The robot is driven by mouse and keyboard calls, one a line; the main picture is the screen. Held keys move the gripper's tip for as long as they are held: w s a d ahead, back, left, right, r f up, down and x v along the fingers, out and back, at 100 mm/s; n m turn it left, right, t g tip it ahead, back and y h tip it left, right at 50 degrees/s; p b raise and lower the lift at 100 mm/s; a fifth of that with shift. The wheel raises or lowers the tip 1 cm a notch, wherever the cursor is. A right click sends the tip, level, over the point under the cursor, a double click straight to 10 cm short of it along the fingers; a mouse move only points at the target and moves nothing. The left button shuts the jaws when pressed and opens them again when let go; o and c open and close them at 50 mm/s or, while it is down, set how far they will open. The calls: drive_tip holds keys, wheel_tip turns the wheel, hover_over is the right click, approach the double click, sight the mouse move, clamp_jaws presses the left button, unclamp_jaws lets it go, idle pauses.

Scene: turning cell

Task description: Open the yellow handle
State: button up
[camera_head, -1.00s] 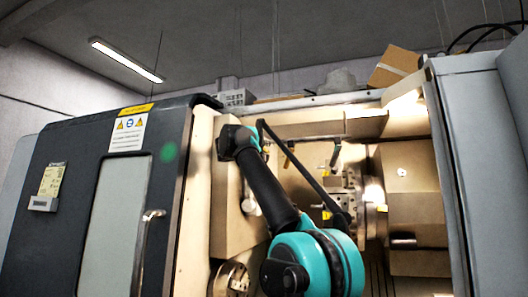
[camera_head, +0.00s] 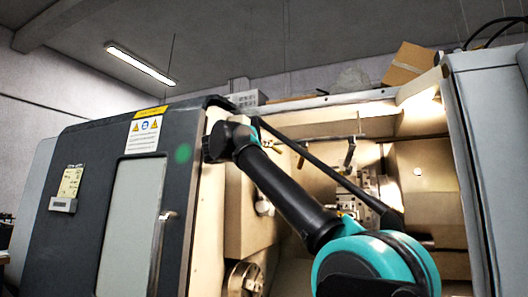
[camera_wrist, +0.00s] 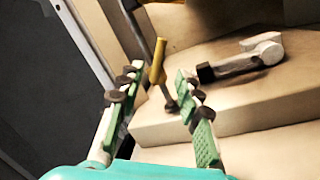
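The yellow handle (camera_wrist: 158,62) is a short yellow grip on a thin grey rod, seen in the wrist view just beyond my gripper. My gripper (camera_wrist: 158,73) is open, with green pads on both fingers. The handle appears in the gap between the fingertips, nearer the left one. I cannot tell whether it is at fingertip depth, and I see no clear contact. In the head view my arm crosses the machine opening, and my gripper cannot be made out there.
A pale lever with a dark end (camera_wrist: 245,60) sits on a beige block (camera_wrist: 215,108) right of the fingers. In the head view, the dark machine door (camera_head: 95,200) stands at left, a grey panel (camera_head: 490,150) at right, and a chuck (camera_head: 245,278) low inside.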

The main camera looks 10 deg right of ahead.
drive_tip(key=shift+c, duration=1.2)
drive_tip(key=shift+w+a+f+n, duration=0.1)
drive_tip(key=shift+w+f+n, duration=0.05)
drive_tip(key=shift+n, duration=0.15)
drive_tip(key=shift+c, duration=1.3)
drive_tip(key=w+f+n+h, duration=0.1)
drive_tip(key=n, duration=0.1)
drive_tip(key=a+f+n+h, duration=0.1)
drive_tip(key=n, duration=0.1)
drive_tip(key=w+a+f+n+h, duration=0.1)
drive_tip(key=n, duration=0.1)
drive_tip(key=shift+w+a+f+g, duration=0.1)
drive_tip(key=shift+w+f+g, duration=0.05)
drive_tip(key=shift+w+g, duration=0.2)
clamp_jaws()
drive_tip(key=shift+w+a+f+n+g+h, duration=0.8)
drive_tip(key=shift+f+n+h, duration=1.15)
drive_tip(key=shift+n, duration=1.75)
drive_tip(key=s+r+x, duration=0.1)
drive_tip(key=s+x, duration=0.1)
drive_tip(key=x, duration=0.9)
drive_tip(key=shift+d+r+y, duration=0.15)
drive_tip(key=shift+r+y, duration=0.15)
drive_tip(key=shift+y, duration=0.05)
